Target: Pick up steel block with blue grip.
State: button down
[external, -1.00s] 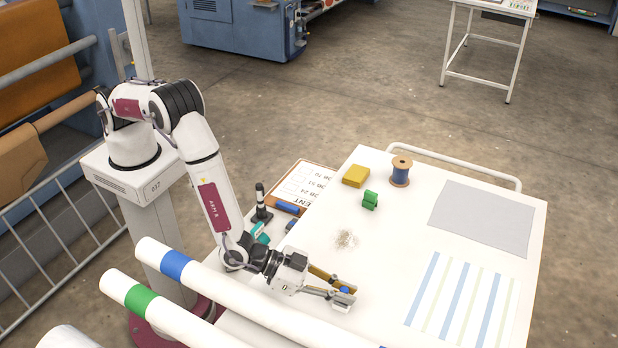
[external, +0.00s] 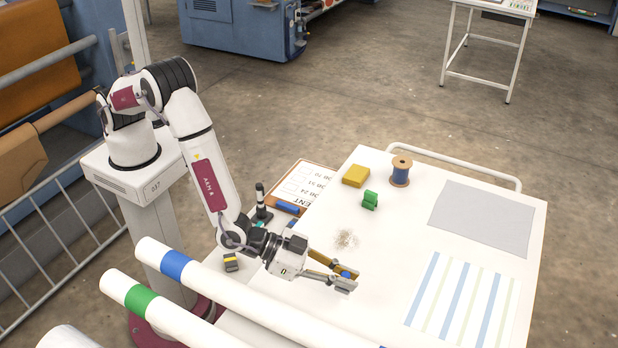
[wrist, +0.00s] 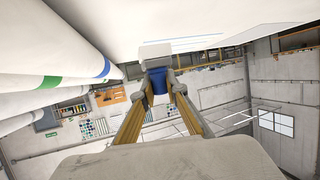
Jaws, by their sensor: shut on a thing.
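My gripper (external: 345,281) is low over the near side of the white table (external: 390,250). In the wrist view the blue grip (wrist: 158,84) sits between the fingertips (wrist: 158,88). The pale steel part of the block is beyond it, against the white table surface. I cannot tell for sure whether the block is clear of the table.
White rolls with a blue band (external: 176,265) and a green band (external: 139,297) lie close on the near left. A green block (external: 370,200), a yellow block (external: 356,176) and a blue spool (external: 401,172) stand farther back. A grey mat (external: 482,218) and striped sheet (external: 462,302) lie right.

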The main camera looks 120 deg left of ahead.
aim_at(346, 274)
jog(key=shift+r, duration=2.25)
